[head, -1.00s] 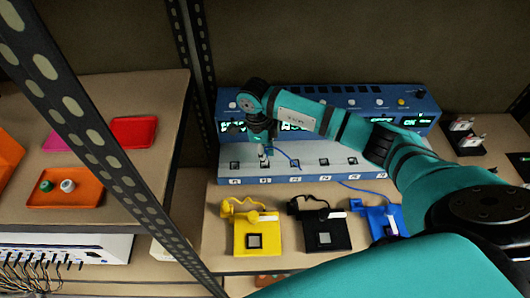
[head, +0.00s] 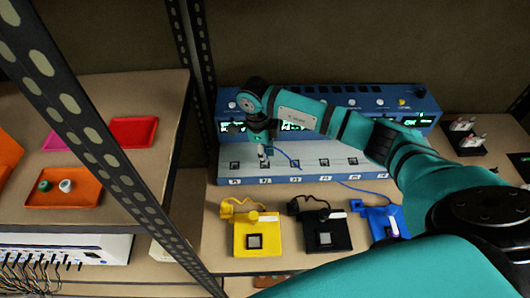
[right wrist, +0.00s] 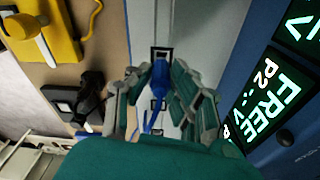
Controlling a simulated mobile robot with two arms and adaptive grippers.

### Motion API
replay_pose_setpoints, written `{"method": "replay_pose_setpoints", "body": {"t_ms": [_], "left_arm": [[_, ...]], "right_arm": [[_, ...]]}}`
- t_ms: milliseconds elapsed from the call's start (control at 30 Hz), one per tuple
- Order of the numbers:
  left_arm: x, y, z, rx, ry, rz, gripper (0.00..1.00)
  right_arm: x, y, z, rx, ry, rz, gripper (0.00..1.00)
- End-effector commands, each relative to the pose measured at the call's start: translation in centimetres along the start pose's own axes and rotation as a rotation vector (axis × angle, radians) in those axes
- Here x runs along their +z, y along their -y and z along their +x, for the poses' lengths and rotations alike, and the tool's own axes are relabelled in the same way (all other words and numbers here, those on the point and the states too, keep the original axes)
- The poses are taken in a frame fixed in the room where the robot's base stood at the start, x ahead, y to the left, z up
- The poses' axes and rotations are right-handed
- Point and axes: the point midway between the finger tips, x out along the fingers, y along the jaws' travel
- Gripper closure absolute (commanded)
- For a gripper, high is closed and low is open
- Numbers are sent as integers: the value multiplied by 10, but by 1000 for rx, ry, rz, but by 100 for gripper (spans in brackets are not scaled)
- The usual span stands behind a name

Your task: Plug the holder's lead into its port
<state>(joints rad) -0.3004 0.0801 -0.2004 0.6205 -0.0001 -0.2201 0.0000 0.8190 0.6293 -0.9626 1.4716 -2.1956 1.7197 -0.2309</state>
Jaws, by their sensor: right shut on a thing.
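The blue holder (head: 378,222) lies on the bench at the right of a row of holders. Its blue lead (head: 287,158) runs over the bench and console up to my right gripper. My right gripper (head: 264,160) is over the second port from the left on the console's sloped front. In the right wrist view my right gripper (right wrist: 155,82) is shut on the blue plug end of the lead (right wrist: 159,76). A dark square port (right wrist: 161,52) shows just beyond the fingertips. Whether the plug touches or enters a port cannot be told. My left gripper is not in view.
The blue console (head: 310,97) has a row of ports and lit displays. A yellow holder (head: 270,240) and a black holder (head: 338,238) lie in front of it. A perforated rack post (head: 95,140) crosses the left. An orange tray (head: 95,198) is on the left shelf.

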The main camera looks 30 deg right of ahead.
Motion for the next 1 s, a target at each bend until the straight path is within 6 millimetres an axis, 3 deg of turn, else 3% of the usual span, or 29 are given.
{"method": "replay_pose_setpoints", "body": {"t_ms": [1000], "left_arm": [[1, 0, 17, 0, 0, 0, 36]], "right_arm": [[2, 0, 20, 1, 0, 0, 100]]}}
